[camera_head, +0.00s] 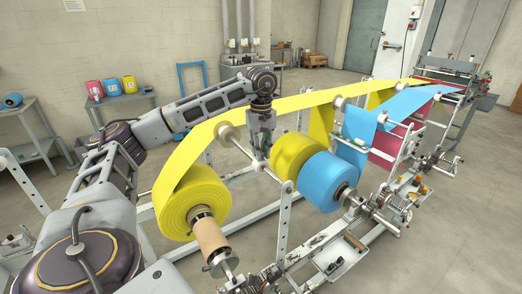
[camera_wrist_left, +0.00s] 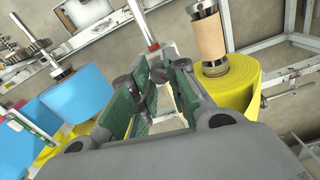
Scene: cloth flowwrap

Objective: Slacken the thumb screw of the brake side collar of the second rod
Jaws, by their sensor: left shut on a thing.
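In the left wrist view the green-padded fingers (camera_wrist_left: 150,78) are closed in together at the end of a silver rod (camera_wrist_left: 140,20), which has a red band (camera_wrist_left: 153,46) beside the fingertips. The gripper is shut on a small part there, taken as the thumb screw, which the fingers hide. I cannot make out the screw or which collar it belongs to. My right gripper is not in view.
A yellow roll (camera_head: 190,205) on a cardboard core (camera_head: 208,232) stands nearest. A second yellow roll (camera_head: 290,150) and a blue roll (camera_head: 325,182) sit close right of the gripper. The yellow web (camera_head: 330,96) runs above. Side tables stand at the left wall.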

